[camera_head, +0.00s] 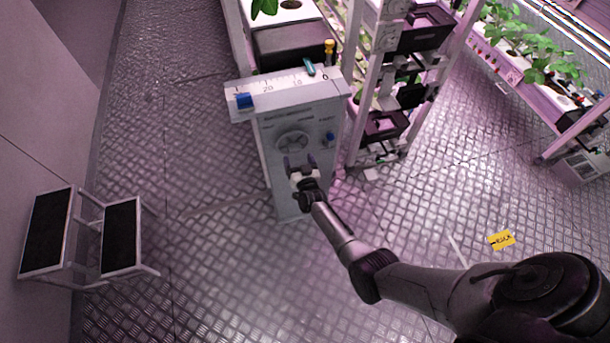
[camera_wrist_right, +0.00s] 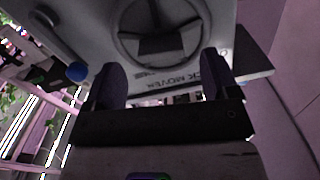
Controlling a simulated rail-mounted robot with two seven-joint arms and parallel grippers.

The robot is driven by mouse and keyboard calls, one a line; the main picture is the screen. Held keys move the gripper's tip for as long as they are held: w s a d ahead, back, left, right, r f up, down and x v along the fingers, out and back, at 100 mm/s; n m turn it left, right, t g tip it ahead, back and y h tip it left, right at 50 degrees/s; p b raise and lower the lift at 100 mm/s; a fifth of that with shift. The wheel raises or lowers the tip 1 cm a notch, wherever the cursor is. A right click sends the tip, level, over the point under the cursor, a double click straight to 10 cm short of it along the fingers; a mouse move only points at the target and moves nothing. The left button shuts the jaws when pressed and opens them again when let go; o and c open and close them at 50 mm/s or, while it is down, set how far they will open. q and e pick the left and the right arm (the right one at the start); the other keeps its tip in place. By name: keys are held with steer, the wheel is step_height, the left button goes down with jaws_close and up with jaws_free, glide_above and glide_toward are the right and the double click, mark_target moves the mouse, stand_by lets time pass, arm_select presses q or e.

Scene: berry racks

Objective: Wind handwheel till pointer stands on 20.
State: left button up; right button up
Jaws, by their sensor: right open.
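A grey box (camera_head: 300,112) carries a round handwheel (camera_head: 292,142) on its front face. In the right wrist view the wheel (camera_wrist_right: 163,42) fills the top centre, with lettering beneath it. A white scale (camera_head: 282,86) on top of the box reads 0 at right, then 10 and 20 towards the left. A teal marker (camera_head: 309,67) stands at the scale between 10 and 0. A blue block (camera_head: 244,100) sits at its left end. My right gripper (camera_head: 300,163) is open just below the wheel, its fingers (camera_wrist_right: 163,78) apart and empty. Contact with the wheel cannot be told.
A blue knob (camera_head: 330,137) sits right of the wheel. A yellow-topped handle (camera_head: 329,47) stands behind the scale. Plant racks (camera_head: 352,90) stand close at right. A step stool (camera_head: 122,237) is at left. A yellow tag (camera_head: 502,240) lies on the floor.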

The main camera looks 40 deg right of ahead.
steer(key=p+v, duration=0.2)
steer(key=v, duration=0.7)
steer(key=shift+s+a, duration=0.15)
steer(key=shift+s, duration=0.1)
